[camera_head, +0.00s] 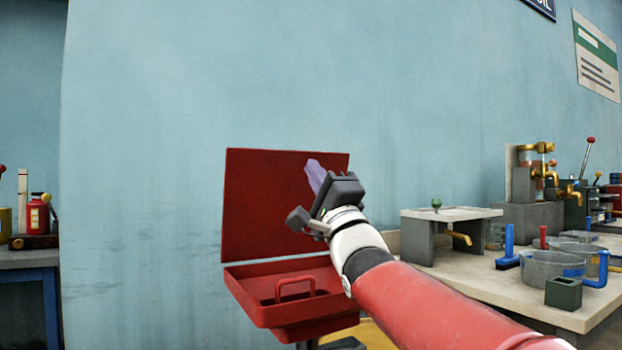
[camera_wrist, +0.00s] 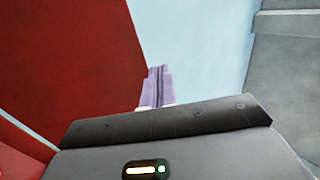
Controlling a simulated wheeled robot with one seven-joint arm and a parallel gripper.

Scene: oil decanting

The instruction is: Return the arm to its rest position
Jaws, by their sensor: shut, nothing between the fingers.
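My gripper (camera_head: 315,174) is raised in front of the open red toolbox, its lavender fingers pointing up and to the left. In the wrist view the two fingers (camera_wrist: 155,86) lie together with only a thin dark line between them, and they hold nothing. My red and white arm reaches in from the lower right of the head view. The gripper is apart from the workbench objects and overlaps the toolbox's raised lid in the picture.
The red toolbox (camera_head: 262,311) stands open with its lid (camera_head: 262,205) up. At right, a workbench (camera_head: 480,272) holds a metal pan (camera_head: 550,268), a small green box (camera_head: 563,293), a blue brush (camera_head: 508,250) and brass taps. A blue-legged table (camera_head: 30,262) stands at far left.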

